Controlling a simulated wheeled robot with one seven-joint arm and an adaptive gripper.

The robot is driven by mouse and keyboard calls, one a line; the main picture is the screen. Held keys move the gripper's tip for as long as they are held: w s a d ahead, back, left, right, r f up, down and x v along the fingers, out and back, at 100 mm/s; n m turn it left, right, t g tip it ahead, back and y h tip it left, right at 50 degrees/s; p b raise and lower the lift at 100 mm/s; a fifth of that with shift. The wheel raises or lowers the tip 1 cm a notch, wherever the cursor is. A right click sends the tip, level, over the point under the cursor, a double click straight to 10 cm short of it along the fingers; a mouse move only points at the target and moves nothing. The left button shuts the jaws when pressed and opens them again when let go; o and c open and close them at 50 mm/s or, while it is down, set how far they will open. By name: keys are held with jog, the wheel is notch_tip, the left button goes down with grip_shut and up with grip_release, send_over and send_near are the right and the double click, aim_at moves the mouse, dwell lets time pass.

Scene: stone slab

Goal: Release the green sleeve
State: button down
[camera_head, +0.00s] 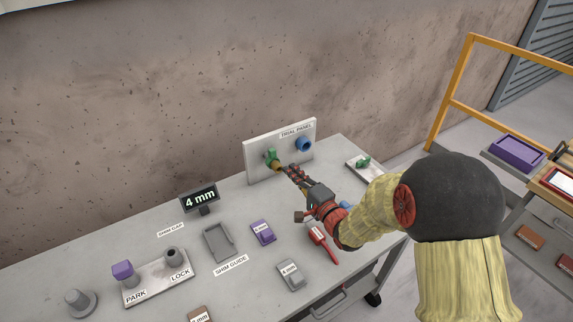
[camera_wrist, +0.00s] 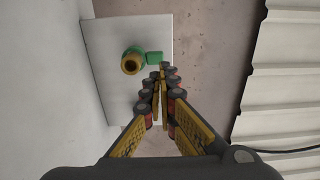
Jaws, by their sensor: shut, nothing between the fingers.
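The green sleeve (camera_head: 272,156) sits on a fitting on the left part of the upright white trial panel (camera_head: 260,172). In the wrist view the green sleeve (camera_wrist: 134,53) has a round body with a brass-coloured ring at its open end, and a small green tab sticks out to its right. My gripper (camera_head: 286,170) reaches toward the panel just in front of the sleeve. In the wrist view my gripper (camera_wrist: 160,82) has its fingers drawn together, empty, below and right of the sleeve. I cannot tell whether a fingertip touches the tab.
A blue fitting (camera_head: 304,144) is on the panel's right side. A white tray (camera_head: 353,171) with a green piece stands to the right.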

jog(key=shift+p+v, duration=0.45)
jog(key=shift+v, duration=2.25)
jog(key=s+d+r+n+g+h, duration=0.2)
jog(key=s+d+r+n+h, duration=0.1)
jog(key=d+r+h, duration=0.3)
jog(key=s+d+r+n+g+h, duration=0.1)
jog(key=s+d+r+n+h, duration=0.2)
jog(key=d, duration=0.5)
jog(key=s+d+r+n+g, duration=0.1)
jog(key=s+n+g, duration=0.1)
jog(key=s, duration=1.1)
jog(key=s+d+r+n+g+h, duration=0.1)
jog(key=s+n+g, duration=0.2)
jog(key=s, duration=1)
jog(key=shift+s+d+r+g, duration=0.15)
jog(key=shift+d+r+g, duration=0.15)
jog(key=shift+g, duration=0.4)
